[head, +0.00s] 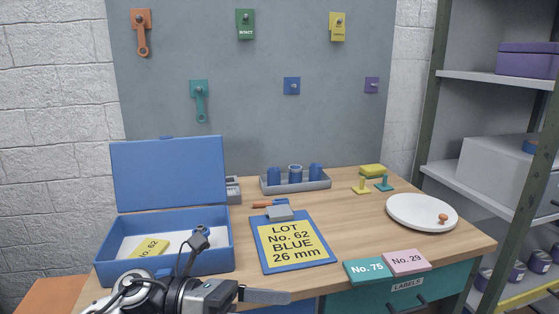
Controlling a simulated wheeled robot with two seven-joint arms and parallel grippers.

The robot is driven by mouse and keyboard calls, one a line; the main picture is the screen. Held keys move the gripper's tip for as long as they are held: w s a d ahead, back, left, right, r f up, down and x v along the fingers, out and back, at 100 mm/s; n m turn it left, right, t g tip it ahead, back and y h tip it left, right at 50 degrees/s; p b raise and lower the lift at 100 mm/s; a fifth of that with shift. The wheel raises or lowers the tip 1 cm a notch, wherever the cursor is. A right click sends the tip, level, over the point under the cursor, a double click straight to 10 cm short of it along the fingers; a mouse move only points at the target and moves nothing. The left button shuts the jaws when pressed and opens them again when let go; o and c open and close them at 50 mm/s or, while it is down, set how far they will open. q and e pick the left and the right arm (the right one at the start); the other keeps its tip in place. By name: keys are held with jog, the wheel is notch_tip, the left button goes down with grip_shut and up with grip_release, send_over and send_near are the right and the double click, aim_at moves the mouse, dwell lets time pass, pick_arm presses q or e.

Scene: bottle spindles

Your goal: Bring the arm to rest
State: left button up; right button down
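My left gripper (265,296) shows at the bottom edge, in front of the table. Its grey finger part points to the right, below the blue clipboard, and I cannot tell whether it is open or shut. Nothing shows held in it. The rest of my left arm is partly cut off by the bottom edge and covers the front of the blue box. My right gripper is not in view.
The wooden table (357,228) holds an open blue box (213,247), a blue clipboard (297,262), a grey tray (314,187) with blue cylinders, and a white plate (405,214). Cards No. 75 (368,269) and No. 29 (406,262) lie at the front edge. Shelves (480,182) stand right.

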pick_arm(q)
jog(key=w+a+f+n+t+y, duration=0.1)
jog(key=a+f+n+t+y, duration=0.25)
jog(key=n+t, duration=0.9)
jog(key=w+a+f+n+t+y, duration=0.1)
jog(key=a+f+n+t+y, duration=0.4)
jog(key=n, duration=1.5)
jog(key=s+a+f+n+g+y, duration=0.2)
jog(key=s+f+n+y, duration=0.1)
jog(key=s+f+n, duration=0.3)
jog(key=s+a+f+n+g+y, duration=0.1)
jog(key=s+f+n+g+y, duration=0.2)
jog(key=s+f+n, duration=0.3)
notch_tip(320, 180, down, 4)
jog(key=shift+a+r+n+g, duration=0.2)
jog(key=shift+a+n+g, duration=0.2)
jog(key=shift+n, duration=0.55)
